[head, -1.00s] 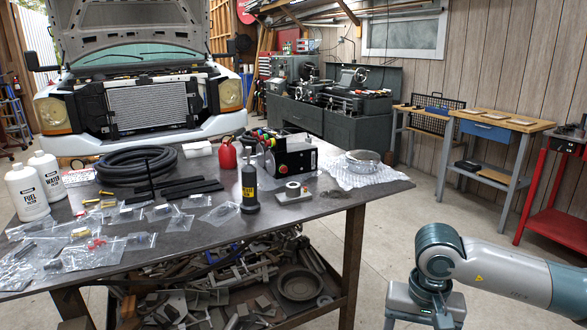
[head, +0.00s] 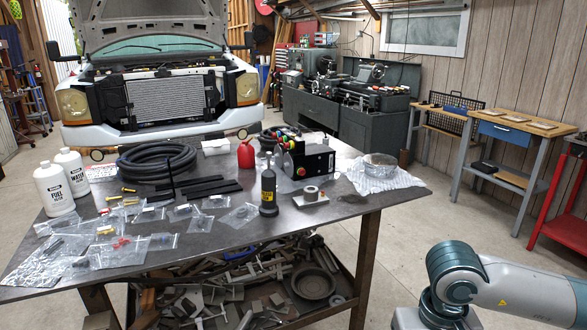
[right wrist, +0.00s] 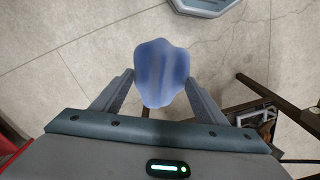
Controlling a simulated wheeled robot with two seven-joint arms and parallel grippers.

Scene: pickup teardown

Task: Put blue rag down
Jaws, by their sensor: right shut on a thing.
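The blue rag (right wrist: 162,72) shows in the right wrist view as a small rounded blue bundle. It sits between the two grey fingers of my right gripper (right wrist: 161,84), which is shut on it and holds it above the concrete floor. My right arm shows at the lower right of the head view, in front of and to the right of the metal table (head: 385,203), but the gripper and the rag are out of that view. My left gripper is not in either view.
The table's right front corner is bare. A truck (head: 150,90) stands behind; workbenches line the right wall.

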